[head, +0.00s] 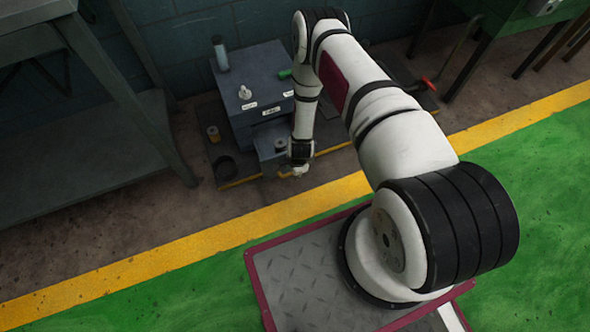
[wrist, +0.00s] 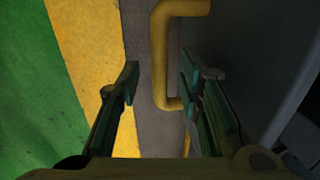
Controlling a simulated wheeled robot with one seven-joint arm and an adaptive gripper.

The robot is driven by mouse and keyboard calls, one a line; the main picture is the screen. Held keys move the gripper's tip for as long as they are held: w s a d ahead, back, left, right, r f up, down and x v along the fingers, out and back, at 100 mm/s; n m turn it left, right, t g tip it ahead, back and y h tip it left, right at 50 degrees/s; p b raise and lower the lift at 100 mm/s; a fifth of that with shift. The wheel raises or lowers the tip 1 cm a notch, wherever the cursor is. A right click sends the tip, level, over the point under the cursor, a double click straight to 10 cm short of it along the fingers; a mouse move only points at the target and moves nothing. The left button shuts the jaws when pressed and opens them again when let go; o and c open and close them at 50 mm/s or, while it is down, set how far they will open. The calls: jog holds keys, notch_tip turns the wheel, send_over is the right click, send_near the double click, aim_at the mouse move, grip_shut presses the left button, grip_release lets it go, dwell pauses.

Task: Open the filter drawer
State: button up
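The filter drawer appears to be the grey box front (head: 268,146) low on the dark grey cabinet (head: 252,88) in the head view. I cannot tell there how far it stands out. In the wrist view, a yellow U-shaped handle (wrist: 160,60) is fixed to a dark grey panel (wrist: 235,60) on the right. My gripper (wrist: 160,75) is open, with one finger on each side of the handle's bar. Gaps show on both sides, so the fingers do not appear closed on it. In the head view my gripper (head: 299,171) is small beside the grey box, and my arm hides part of the cabinet.
A metal bench (head: 90,130) stands at the left. A small yellow-topped cylinder (head: 213,133) and a dark ring (head: 225,167) lie left of the cabinet. A red-handled part (head: 427,82) is at the right. The floor in front has a yellow stripe (head: 190,241) and clear green paint.

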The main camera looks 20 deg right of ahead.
jog(key=shift+r, duration=0.1)
notch_tip(320, 180, up, 12)
jog(key=s, duration=0.2)
dwell(0.3)
dwell(0.5)
